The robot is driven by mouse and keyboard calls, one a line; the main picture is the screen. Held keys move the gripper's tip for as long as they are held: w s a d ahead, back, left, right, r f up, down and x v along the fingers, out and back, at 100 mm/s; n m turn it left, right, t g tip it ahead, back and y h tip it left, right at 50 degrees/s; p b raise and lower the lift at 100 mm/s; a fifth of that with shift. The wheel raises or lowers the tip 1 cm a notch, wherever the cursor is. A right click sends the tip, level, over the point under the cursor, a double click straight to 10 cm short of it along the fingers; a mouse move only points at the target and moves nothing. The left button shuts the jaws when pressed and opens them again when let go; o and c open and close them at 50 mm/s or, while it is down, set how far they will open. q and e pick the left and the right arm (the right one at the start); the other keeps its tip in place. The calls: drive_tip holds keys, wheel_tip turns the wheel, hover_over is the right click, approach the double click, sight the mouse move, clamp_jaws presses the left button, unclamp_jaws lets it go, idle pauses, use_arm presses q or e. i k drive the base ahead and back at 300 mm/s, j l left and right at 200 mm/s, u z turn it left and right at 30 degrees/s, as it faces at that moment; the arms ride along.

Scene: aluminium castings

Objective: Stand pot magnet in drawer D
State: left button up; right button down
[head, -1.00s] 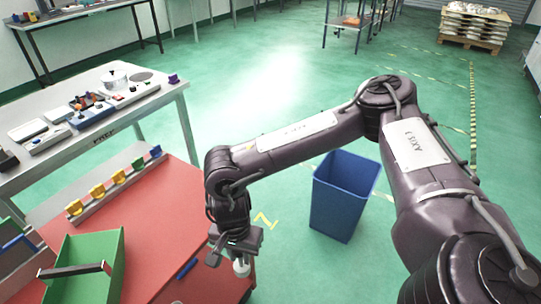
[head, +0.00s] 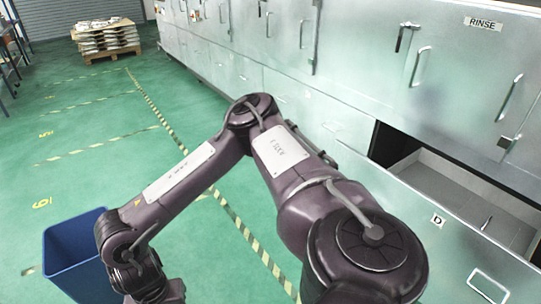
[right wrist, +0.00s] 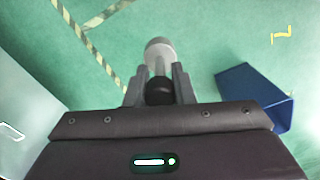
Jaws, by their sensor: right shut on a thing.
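The pot magnet (right wrist: 158,50), a pale grey round piece with a stem and a black part, shows in the right wrist view. My right gripper (right wrist: 159,80) is shut on it and holds it in the air above the green floor. In the head view the end of that arm runs off the bottom edge, so gripper and magnet are hidden there. Drawer D (head: 437,220), a pale metal drawer with a "D" label, stands open at the right in the head view, to the right of my right arm. Its grey floor is partly visible. My left gripper is not in view.
A blue bin (head: 76,250) stands on the floor at left; it also shows in the right wrist view (right wrist: 254,92). A wall of metal cabinets (head: 340,75) runs behind the drawer. A pallet with stacked pale items (head: 105,38) is far back. Open green floor lies between.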

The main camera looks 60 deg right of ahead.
sight(423, 188)
drive_tip(key=l+z, duration=0.2)
drive_tip(key=z, duration=0.2)
drive_tip(key=l+z, duration=0.2)
drive_tip(key=z, duration=0.25)
drive_tip(key=l+z, duration=0.15)
drive_tip(key=z, duration=0.25)
drive_tip(key=i+l+z, duration=0.1)
drive_tip(key=z, duration=0.35)
drive_tip(key=i+l+z, duration=0.1)
drive_tip(key=z, duration=0.3)
drive_tip(key=i+l+z, duration=0.25)
drive_tip(key=i+l, duration=0.15)
drive_tip(key=i+l+z, duration=0.5)
drive_tip(key=i, duration=0.3)
drive_tip(key=i+l, duration=0.1)
drive_tip(key=i, duration=0.15)
